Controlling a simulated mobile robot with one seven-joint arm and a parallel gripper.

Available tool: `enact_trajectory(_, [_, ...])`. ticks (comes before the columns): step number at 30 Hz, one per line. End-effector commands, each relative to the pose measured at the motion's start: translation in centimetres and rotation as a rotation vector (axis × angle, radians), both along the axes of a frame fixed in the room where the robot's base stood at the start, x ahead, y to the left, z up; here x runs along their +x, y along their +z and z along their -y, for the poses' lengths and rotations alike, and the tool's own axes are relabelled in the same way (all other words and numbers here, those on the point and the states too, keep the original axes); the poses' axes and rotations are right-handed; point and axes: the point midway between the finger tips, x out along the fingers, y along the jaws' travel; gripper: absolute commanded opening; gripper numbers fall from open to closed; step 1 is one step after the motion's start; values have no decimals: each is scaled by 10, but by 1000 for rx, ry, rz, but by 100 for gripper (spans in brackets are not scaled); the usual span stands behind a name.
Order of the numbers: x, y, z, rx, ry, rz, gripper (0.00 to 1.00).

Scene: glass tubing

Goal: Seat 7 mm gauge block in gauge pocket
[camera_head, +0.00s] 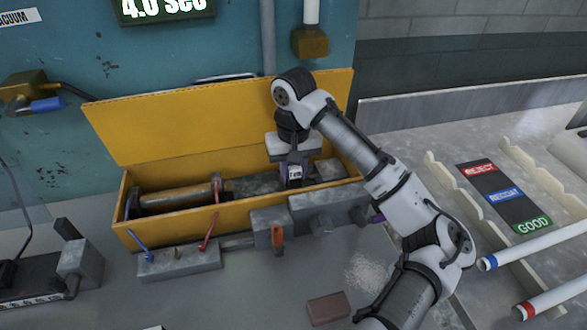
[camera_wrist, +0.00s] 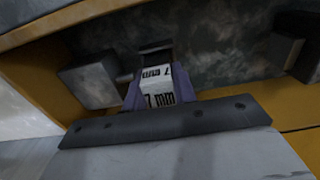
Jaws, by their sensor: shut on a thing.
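The 7 mm gauge block (camera_wrist: 156,88) is a pale block with "7 mm" printed on two faces. My gripper (camera_wrist: 157,92) is shut on it, with a purple-grey finger on each side. In the head view my gripper (camera_head: 294,176) reaches down into the right part of the yellow box, and the block (camera_head: 296,171) shows small between the fingers. In the wrist view a dark slot-like shape (camera_wrist: 155,50) lies just beyond the block. I cannot tell whether this is the gauge pocket, or whether the block touches anything below.
The yellow box (camera_head: 180,225) has a raised lid and holds a brown cylinder (camera_head: 180,197) at left. In the wrist view grey blocks stand left (camera_wrist: 90,80) and right (camera_wrist: 284,50) of my gripper. Levers (camera_head: 206,232) and grey housings (camera_head: 320,212) line the box's front.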

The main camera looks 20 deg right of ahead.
Motion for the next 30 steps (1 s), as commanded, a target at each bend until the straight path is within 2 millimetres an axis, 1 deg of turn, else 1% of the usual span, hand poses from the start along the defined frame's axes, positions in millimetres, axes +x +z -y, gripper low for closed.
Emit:
enact_trajectory(6, [0, -6, 0, -1, 0, 1, 0])
enact_trajectory(7, [0, -5, 0, -1, 0, 1, 30])
enact_trajectory(12, [0, -5, 0, -1, 0, 1, 52])
enact_trajectory(20, [0, -5, 0, 0, 0, 0, 52])
enact_trajectory(23, [0, -1, 0, -1, 0, 1, 52])
enact_trajectory(26, [0, 10, 1, -4, -1, 3, 52])
enact_trajectory(30, [1, 37, 1, -6, -2, 4, 52])
